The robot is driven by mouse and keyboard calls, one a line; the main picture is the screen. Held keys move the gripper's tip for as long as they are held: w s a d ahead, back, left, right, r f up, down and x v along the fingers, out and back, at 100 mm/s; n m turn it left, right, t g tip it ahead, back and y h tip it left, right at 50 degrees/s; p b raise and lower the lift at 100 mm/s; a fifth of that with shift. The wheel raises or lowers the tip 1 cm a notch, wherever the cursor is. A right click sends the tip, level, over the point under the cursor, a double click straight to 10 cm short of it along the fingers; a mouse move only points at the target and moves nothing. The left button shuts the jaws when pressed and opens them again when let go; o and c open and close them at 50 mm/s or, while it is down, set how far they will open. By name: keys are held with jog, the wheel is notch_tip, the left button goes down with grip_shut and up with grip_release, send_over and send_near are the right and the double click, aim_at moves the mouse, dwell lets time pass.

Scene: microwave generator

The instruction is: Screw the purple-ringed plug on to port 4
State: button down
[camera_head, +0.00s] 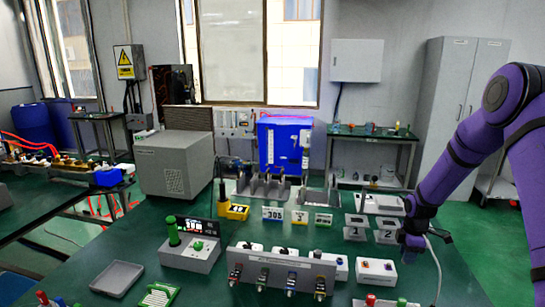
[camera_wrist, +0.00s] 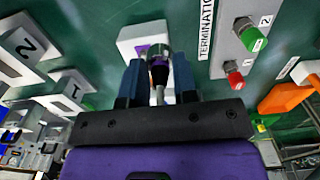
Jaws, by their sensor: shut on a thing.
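My gripper (camera_wrist: 159,80) is shut on a plug (camera_wrist: 159,72) with a black body and a metal end, and a pale cable runs back from it. A purple patch shows beside the metal end; I cannot tell whether it is the plug's ring or a mark on the white block behind. In the head view my gripper (camera_head: 412,248) is at the right of the table, and the plug in it is hidden. The grey port panel (camera_head: 262,268) stands at front centre with several connectors along its front. Its port numbers are too small to read, and port 4 cannot be singled out.
A white block (camera_head: 376,270) sits between the port panel and my gripper; it also shows in the wrist view (camera_wrist: 128,42). Slots marked 1 (camera_head: 355,233) and 2 (camera_head: 388,237) lie behind it. A termination unit (camera_wrist: 228,50) with green and red knobs is nearby.

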jog(key=shift+s+d, duration=0.1)
jog(key=shift+d, duration=0.05)
jog(key=shift+s+d+f, duration=0.1)
jog(key=shift+s+d, duration=0.6)
jog(key=shift+s, duration=0.25)
jog(key=shift+s+d+f, duration=0.1)
jog(key=shift+s+d, duration=0.6)
jog(key=shift+s, duration=0.2)
jog(key=shift+s+d+f, duration=0.1)
jog(key=shift+s+d, duration=0.65)
jog(key=shift+s, duration=0.25)
jog(key=shift+s+d+f, duration=0.1)
jog(key=shift+s+d, duration=0.65)
jog(key=shift+s, duration=0.2)
jog(key=shift+s+d+f, duration=0.1)
jog(key=shift+s+d, duration=0.7)
jog(key=shift+s, duration=0.2)
jog(key=shift+s+d+f, duration=0.1)
jog(key=shift+s+d, duration=0.65)
jog(key=shift+s, duration=0.25)
jog(key=shift+s+d+f, duration=0.1)
jog(key=shift+s+d, duration=0.6)
jog(key=shift+s, duration=0.2)
jog(key=shift+s+d+f, duration=0.1)
jog(key=shift+s+d, duration=0.55)
jog(key=shift+s, duration=0.25)
